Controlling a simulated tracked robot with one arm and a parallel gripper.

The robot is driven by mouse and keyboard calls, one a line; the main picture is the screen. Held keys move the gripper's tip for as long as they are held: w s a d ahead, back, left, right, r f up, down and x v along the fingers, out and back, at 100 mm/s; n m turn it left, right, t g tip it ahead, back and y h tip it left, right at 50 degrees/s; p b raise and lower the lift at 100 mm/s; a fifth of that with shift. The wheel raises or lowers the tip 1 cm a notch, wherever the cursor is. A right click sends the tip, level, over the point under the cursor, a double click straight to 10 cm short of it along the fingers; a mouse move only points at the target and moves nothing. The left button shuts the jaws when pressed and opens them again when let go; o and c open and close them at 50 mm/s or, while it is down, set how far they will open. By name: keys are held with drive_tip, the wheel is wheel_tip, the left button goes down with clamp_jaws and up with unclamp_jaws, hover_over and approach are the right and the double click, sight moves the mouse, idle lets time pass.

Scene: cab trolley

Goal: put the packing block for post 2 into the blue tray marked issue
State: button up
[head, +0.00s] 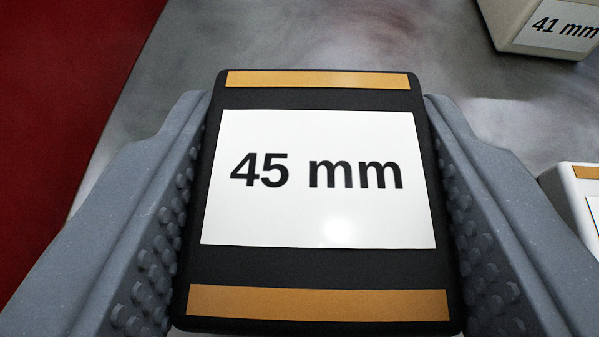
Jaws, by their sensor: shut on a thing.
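A black packing block (320,268) with an orange stripe at each end and a white label reading "45 mm" fills the middle of the head view. My gripper (318,180) is shut on this block, with one grey studded finger against its left side and one against its right side. The label faces the camera. The block's underside is hidden, so I cannot tell whether it touches the surface below. No post number shows on it. The blue tray marked issue is not in view.
A pale block labelled "41 mm" (510,22) stands at the top right, cut by the frame edge. A white block with an orange stripe (570,185) is partly visible at the right edge, close to my right finger. The grey metal surface (270,35) is bare beyond the held block. A red area (55,90) lies at the left.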

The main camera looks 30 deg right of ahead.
drive_tip(key=shift+f, duration=0.1)
drive_tip(key=o, duration=1)
drive_tip(key=shift+o, duration=0.2)
drive_tip(key=shift+f+b, duration=0.1)
drive_tip(key=shift+b, duration=0.2)
drive_tip(key=p+v, duration=0.2)
drive_tip(key=v, duration=1.2)
drive_tip(key=shift+p, duration=0.3)
drive_tip(key=shift+d, duration=0.1)
